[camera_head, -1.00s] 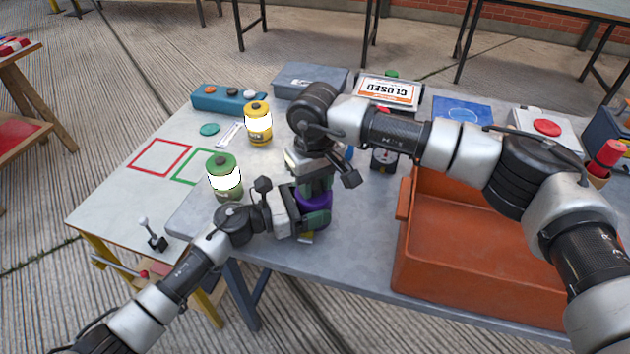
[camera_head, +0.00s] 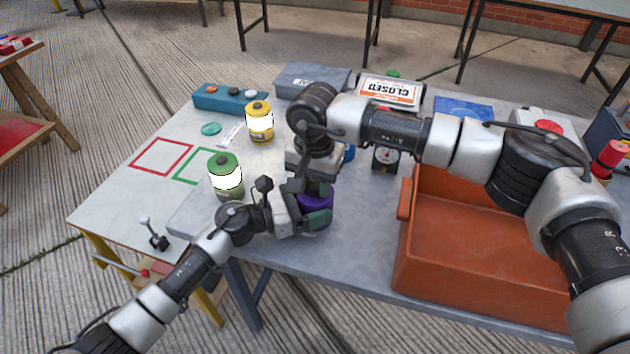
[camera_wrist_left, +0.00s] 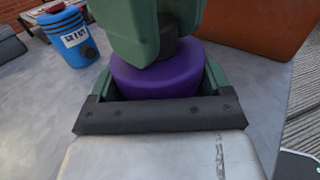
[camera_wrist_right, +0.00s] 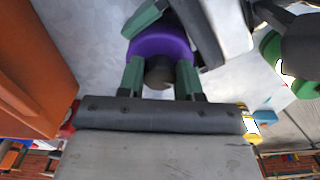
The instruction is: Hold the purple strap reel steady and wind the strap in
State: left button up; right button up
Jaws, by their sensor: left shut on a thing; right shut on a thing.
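The purple strap reel (camera_head: 317,201) stands near the front edge of the grey table, partly hidden by my grippers. It also shows in the left wrist view (camera_wrist_left: 155,82) and the right wrist view (camera_wrist_right: 160,43). My left gripper (camera_head: 318,212) is shut on the sides of the reel, low down. My right gripper (camera_head: 319,184) points down from above and is shut on the dark knob (camera_wrist_right: 158,72) on top of the reel. The knob also shows in the left wrist view (camera_wrist_left: 178,48). I cannot make out the strap.
An orange bin (camera_head: 470,265) stands to the right. A green canister (camera_head: 226,178) and a yellow canister (camera_head: 260,124) stand to the left. A blue drum (camera_wrist_left: 68,38) and a dial gauge (camera_head: 386,156) are behind the reel. A small lever (camera_head: 154,236) is at front left.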

aim_at(314, 184)
jog(key=m, duration=0.3)
jog(key=shift+w+m, duration=0.1)
jog(key=shift+m, duration=2)
pick_arm(q)
jog(key=shift+f, duration=0.1)
pick_arm(e)
jog(key=o, duration=0.9)
notch_tip(314, 184, up, 12)
jog(key=shift+r, duration=0.1)
